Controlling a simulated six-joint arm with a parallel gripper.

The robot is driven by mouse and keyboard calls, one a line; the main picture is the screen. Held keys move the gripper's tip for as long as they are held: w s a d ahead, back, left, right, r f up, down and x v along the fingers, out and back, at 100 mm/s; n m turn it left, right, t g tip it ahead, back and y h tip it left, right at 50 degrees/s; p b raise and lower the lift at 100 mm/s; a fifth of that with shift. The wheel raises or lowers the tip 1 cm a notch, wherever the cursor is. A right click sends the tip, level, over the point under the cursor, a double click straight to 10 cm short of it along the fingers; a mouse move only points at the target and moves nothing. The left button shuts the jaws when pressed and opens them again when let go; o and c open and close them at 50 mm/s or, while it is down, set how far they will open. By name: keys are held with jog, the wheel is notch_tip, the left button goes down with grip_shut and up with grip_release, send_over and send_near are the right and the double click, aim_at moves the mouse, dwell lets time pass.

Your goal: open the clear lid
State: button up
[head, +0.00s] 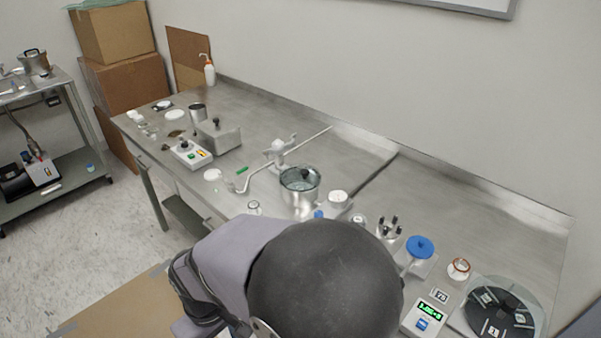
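A steel pot (300,200) stands on the metal bench near the middle of the head view. A clear, bluish round lid (298,178) appears to lie over its mouth, with a small dark spot near its middle. A second clear round rim (540,316) surrounds a black disc (500,315) at the lower right; I cannot tell whether it is a cover. My arm's large dark rounded joint fills the lower middle and hides part of the bench front. My gripper does not show.
Right of the pot stand a white jar (338,197), a pronged holder (389,227), a blue-topped item (420,247) and a device with a green display (428,313). Left are a white control box (190,154) and a metal box (218,135). Bare bench (350,160) lies behind the pot.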

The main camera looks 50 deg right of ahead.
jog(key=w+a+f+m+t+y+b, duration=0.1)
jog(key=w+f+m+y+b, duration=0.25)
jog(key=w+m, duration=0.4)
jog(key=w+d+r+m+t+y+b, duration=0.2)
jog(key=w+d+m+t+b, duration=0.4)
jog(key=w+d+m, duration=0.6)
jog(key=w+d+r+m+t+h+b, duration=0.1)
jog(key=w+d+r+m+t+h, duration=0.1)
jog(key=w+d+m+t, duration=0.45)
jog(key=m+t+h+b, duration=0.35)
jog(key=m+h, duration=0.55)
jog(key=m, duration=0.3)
send_near(299, 172)
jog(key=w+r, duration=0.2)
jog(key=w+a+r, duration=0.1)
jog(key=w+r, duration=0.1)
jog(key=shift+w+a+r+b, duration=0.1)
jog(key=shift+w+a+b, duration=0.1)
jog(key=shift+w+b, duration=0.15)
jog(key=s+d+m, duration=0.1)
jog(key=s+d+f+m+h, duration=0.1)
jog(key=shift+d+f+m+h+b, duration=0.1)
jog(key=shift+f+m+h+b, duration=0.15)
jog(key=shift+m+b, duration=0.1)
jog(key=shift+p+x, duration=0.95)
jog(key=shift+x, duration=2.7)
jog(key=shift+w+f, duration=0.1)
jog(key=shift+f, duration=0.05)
